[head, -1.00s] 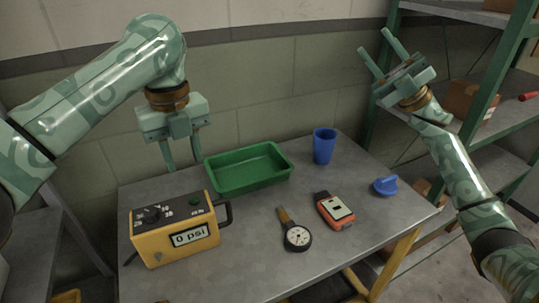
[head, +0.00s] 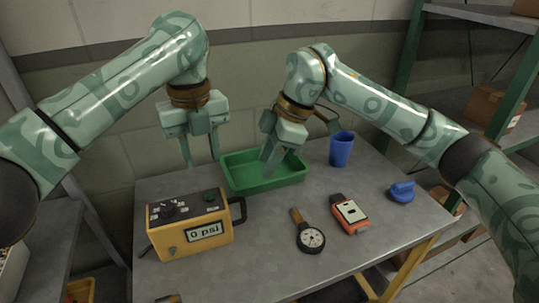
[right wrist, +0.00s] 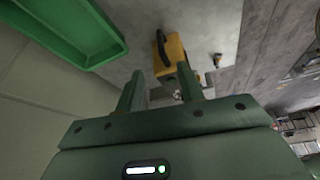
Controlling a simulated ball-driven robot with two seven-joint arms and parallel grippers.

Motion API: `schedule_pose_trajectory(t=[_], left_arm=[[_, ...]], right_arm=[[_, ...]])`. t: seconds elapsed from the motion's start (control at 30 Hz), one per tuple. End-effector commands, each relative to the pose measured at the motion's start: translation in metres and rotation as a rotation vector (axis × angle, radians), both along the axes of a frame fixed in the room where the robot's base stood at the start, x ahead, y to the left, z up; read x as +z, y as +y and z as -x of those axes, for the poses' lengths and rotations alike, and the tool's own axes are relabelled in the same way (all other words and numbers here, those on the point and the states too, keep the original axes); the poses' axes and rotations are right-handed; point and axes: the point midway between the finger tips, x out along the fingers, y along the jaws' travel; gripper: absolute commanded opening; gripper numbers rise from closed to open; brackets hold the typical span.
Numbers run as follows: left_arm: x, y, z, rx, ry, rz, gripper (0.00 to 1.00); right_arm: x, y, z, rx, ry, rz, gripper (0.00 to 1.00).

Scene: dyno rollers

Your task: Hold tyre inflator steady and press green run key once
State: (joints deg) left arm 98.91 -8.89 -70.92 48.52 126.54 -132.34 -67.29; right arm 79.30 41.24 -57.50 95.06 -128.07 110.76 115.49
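The yellow tyre inflator (head: 188,240) stands upright at the left of the table, its display reading 0 psi. Its green key (head: 210,195) is on the dark top panel, near the black side handle. My left gripper (head: 202,162) hangs above and behind the inflator, fingers apart and empty. My right gripper (head: 270,160) is over the green tray, right of the inflator and apart from it. In the right wrist view its two fingers (right wrist: 160,95) are spread with nothing between them, and the inflator (right wrist: 174,62) shows beyond them.
The green tray (head: 238,186) sits at the back of the table. A blue cup (head: 341,150), an orange meter (head: 350,215), a round gauge (head: 310,238) and a blue knob-like item (head: 401,192) are to the right. The front middle of the table (head: 265,265) is clear.

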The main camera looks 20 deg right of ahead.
Motion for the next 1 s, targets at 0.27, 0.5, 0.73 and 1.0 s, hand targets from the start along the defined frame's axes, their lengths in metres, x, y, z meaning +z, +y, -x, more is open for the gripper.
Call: schedule_pose_trajectory(t=[0.27, 0.5, 0.73, 1.0], left_arm=[[0.0, 0.0, 0.0, 0.0, 0.0, 0.0, 0.36], [0.0, 0.0, 0.0, 0.0, 0.0, 0.0, 0.36], [0.0, 0.0, 0.0, 0.0, 0.0, 0.0, 0.36], [0.0, 0.0, 0.0, 0.0, 0.0, 0.0, 0.36]], right_arm=[[-0.05, 0.02, -0.003, 0.001, 0.006, -0.002, 0.38], [-0.102, 0.042, -0.008, 0.002, 0.005, -0.003, 0.38], [-0.136, 0.055, -0.012, 0.002, 0.002, -0.002, 0.38], [-0.147, 0.059, -0.013, 0.001, 0.0, -0.002, 0.38]])
